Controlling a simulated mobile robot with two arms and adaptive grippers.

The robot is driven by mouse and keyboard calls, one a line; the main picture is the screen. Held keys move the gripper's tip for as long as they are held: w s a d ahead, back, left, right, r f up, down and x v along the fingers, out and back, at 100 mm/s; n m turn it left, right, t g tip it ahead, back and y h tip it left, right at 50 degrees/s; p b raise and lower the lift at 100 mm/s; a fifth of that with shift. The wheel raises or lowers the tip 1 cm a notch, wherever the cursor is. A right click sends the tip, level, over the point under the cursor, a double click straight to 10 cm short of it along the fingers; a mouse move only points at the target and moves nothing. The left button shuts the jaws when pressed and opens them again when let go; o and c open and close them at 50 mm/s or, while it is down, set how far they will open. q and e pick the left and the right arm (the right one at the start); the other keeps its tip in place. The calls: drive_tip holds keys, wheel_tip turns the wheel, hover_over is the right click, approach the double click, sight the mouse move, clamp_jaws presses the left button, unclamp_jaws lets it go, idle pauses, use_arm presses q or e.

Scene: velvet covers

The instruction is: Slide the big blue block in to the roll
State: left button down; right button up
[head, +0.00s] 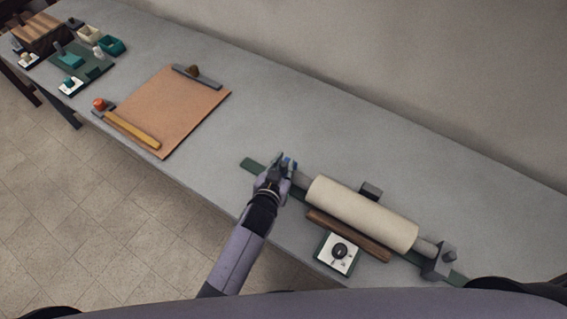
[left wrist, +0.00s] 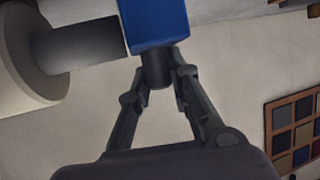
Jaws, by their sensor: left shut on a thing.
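The big blue block (left wrist: 152,22) fills the top middle of the left wrist view. In the head view only a small part of it (head: 289,163) shows behind my left gripper. My left gripper (head: 278,172) is shut on a dark round knob (left wrist: 156,68) under the block. The cream roll (head: 362,214) lies on its grey shaft, and the shaft's near end (left wrist: 80,45) meets or nearly touches the block's left side in the wrist view. Whether they touch is unclear. My right gripper does not show.
A green rail (head: 252,166) runs under the roll, with a grey block (head: 440,261) at its right end. A white dial box (head: 338,252) and a brown bar (head: 350,235) stand in front. A tan board (head: 175,108) lies left; the table between is clear.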

use_arm(q)
drive_tip(key=c, duration=1.7)
unclamp_jaws()
drive_tip(key=shift+s+d+f, duration=0.15)
drive_tip(key=shift+s+d, duration=0.1)
drive_tip(key=shift+d, duration=0.05)
drive_tip(key=shift+o, duration=1.2)
drive_tip(key=shift+a, duration=0.15)
drive_tip(key=v, duration=1.2)
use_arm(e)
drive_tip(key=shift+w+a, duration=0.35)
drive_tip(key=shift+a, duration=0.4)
use_arm(q)
drive_tip(key=shift+w, duration=0.1)
